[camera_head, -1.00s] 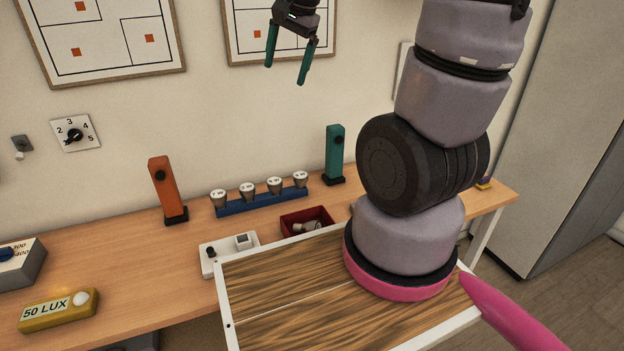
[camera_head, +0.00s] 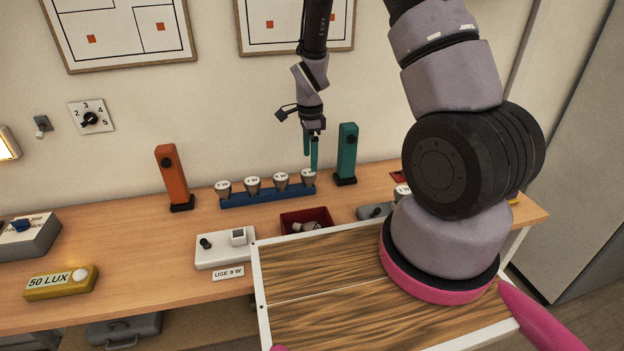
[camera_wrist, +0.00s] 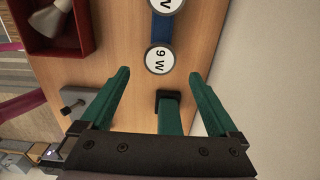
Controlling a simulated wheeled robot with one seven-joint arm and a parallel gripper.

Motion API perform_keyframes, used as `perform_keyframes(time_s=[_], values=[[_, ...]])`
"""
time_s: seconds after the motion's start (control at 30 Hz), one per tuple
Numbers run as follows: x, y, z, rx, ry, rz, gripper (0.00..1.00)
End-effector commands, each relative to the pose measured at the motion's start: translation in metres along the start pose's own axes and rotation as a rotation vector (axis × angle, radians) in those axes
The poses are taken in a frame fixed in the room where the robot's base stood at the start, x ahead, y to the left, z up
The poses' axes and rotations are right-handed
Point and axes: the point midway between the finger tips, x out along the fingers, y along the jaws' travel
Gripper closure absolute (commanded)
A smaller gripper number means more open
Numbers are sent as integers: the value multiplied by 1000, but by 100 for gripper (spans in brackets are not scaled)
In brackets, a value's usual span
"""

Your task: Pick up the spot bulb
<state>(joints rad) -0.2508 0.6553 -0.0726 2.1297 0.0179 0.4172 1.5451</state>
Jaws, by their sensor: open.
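Several reflector-type bulbs with round white faces stand in a blue rack (camera_head: 268,196) on the bench. The rightmost bulb (camera_head: 308,176) reads "9 W" in the wrist view (camera_wrist: 160,60). Another bulb (camera_head: 304,227) lies in a red bin (camera_head: 322,213) in front of the rack and shows at the top left of the wrist view (camera_wrist: 58,22). My gripper (camera_head: 311,160) is open with green fingers, pointing down just above the rightmost bulb. In the wrist view the 9 W face lies just beyond the fingertips, between their lines; I see no contact.
A teal post (camera_head: 347,152) stands right of the rack, close to my gripper, and an orange post (camera_head: 172,177) stands left. A white box (camera_head: 225,249) with a "USE 9 W" label (camera_head: 228,273) and a wooden-topped tray (camera_head: 330,265) are in front. The bench's left middle is clear.

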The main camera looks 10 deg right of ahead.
Motion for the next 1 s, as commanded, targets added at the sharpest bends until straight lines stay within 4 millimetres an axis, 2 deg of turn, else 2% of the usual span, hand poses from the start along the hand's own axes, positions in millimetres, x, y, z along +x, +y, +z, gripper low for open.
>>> perform_keyframes(time_s=[0.1, 0.2, 0.43, 0.7, 1.0], values=[[22, 1, 0, -1, 0, 4, 4], [35, 1, 0, -1, 0, 3, 4], [52, 1, 2, -2, -1, 1, 4], [90, 1, 6, -2, -1, 2, 4], [95, 0, 6, -2, -1, -1, 4]])
